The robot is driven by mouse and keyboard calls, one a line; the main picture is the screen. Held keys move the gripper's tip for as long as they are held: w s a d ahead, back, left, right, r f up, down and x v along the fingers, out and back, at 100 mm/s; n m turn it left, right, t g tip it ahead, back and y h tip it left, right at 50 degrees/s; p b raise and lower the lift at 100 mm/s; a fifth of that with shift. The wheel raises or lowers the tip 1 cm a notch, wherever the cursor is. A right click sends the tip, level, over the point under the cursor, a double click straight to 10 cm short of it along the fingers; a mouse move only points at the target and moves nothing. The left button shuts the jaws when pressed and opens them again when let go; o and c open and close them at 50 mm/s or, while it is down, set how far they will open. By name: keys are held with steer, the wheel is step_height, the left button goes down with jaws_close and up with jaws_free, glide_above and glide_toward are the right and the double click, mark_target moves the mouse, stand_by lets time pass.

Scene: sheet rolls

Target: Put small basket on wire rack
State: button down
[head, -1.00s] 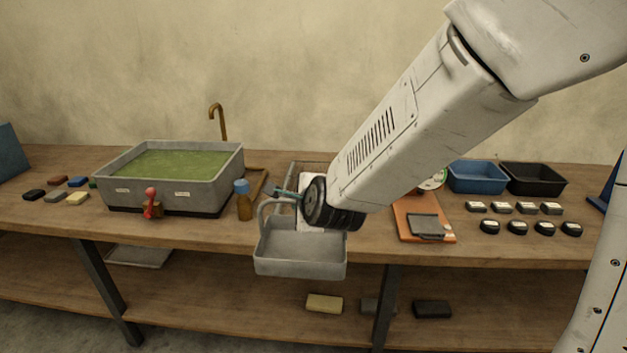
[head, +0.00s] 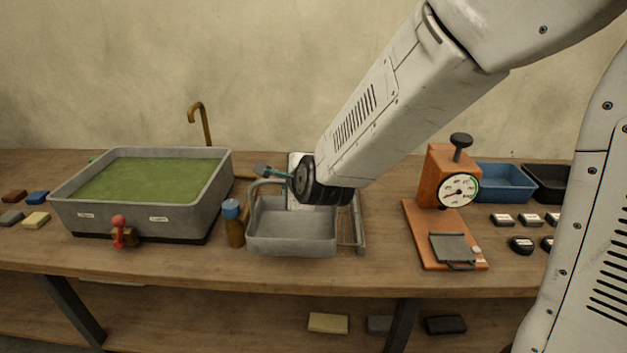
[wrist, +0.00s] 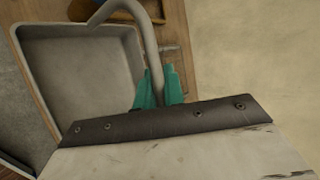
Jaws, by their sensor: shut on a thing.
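The small basket is a grey open tray (head: 291,238) with a curved bar handle, and it looks empty. My gripper (head: 268,172) has teal fingers shut on the handle. In the wrist view the teal fingers (wrist: 159,88) close around the handle bar, with the basket (wrist: 75,85) beside them. The wire rack (head: 358,225) is largely hidden behind the basket and my arm; some of its metal bars show at the basket's right. The basket appears over or in front of the rack, and I cannot tell whether it touches it.
A grey vat of green liquid (head: 150,185) stands at left, with a red-knobbed tap (head: 119,231). A brown bottle with a blue cap (head: 233,222) is close to the basket's left side. An orange dial gauge (head: 455,190) stands at right. Bare bench lies between rack and gauge.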

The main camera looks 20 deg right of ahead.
steer(key=w+d+f, duration=0.4)
steer(key=w+d, duration=0.5)
steer(key=w, duration=0.2)
steer(key=shift+w+f, duration=0.15)
steer(key=shift+f, duration=0.35)
steer(key=c, duration=1.5)
jaws_free()
steer(key=v, duration=1.2)
steer(key=shift+d, duration=0.15)
